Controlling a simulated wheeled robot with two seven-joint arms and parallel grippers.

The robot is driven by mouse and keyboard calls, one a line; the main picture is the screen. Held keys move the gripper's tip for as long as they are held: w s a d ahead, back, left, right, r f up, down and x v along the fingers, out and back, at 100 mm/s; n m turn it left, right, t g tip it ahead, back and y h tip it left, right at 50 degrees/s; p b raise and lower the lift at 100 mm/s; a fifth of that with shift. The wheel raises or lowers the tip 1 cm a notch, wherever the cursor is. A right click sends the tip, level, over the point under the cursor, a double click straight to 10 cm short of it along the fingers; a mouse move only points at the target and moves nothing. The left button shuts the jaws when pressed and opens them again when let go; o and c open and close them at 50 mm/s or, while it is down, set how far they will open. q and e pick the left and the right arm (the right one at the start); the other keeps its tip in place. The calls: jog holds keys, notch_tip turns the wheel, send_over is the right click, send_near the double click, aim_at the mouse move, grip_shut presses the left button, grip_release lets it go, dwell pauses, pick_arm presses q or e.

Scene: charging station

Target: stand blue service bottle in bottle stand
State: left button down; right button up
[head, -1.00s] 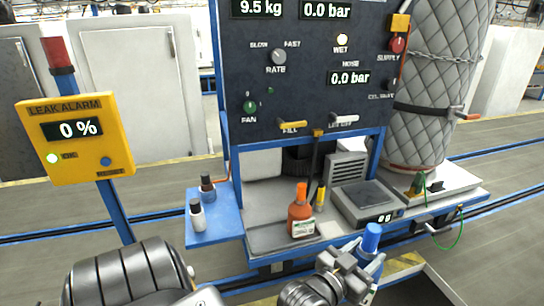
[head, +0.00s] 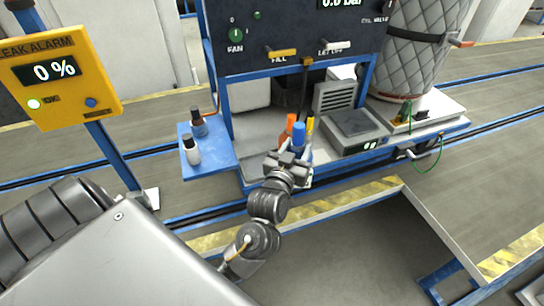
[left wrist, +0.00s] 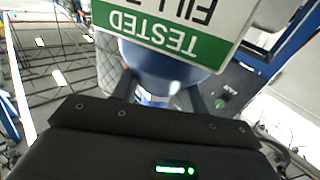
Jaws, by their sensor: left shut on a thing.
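The blue service bottle shows its blue cap (head: 299,131) upright at the bench front in the head view. My left gripper (head: 293,158) is shut on it, and the gripper and wrist hide much of its body. In the left wrist view the blue bottle (left wrist: 150,62) sits between the fingers of my left gripper (left wrist: 157,92), with a white and green "TESTED" label. I cannot tell whether its base is clear of the bench. No bottle stand can be made out for certain. My right gripper is not in view.
A scale (head: 355,128) is to the right. A blue side shelf (head: 207,160) holds two small bottles at its left and back, with bare room in front.

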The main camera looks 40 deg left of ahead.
pick_arm(q)
jog(key=w+a+n+g+y+p, duration=0.2)
jog(key=w+a+n+y+p, duration=0.1)
jog(key=w+a+y+p, duration=0.25)
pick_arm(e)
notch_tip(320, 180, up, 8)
pick_arm(q)
jog(key=w+a+f+b, duration=0.1)
jog(key=a+f+b, duration=1.2)
jog(key=b, duration=0.3)
jog(key=shift+w+a+n+g, duration=0.2)
jog(key=shift+a+n+g, duration=0.2)
jog(key=shift+a, duration=0.2)
jog(key=c, duration=0.8)
grip_release()
jog(key=shift+f+y, duration=0.2)
jog(key=shift+y, duration=0.05)
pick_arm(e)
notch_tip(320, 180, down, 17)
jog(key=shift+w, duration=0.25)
pick_arm(q)
jog(key=shift+o, duration=0.2)
jog(key=shift+r, duration=0.1)
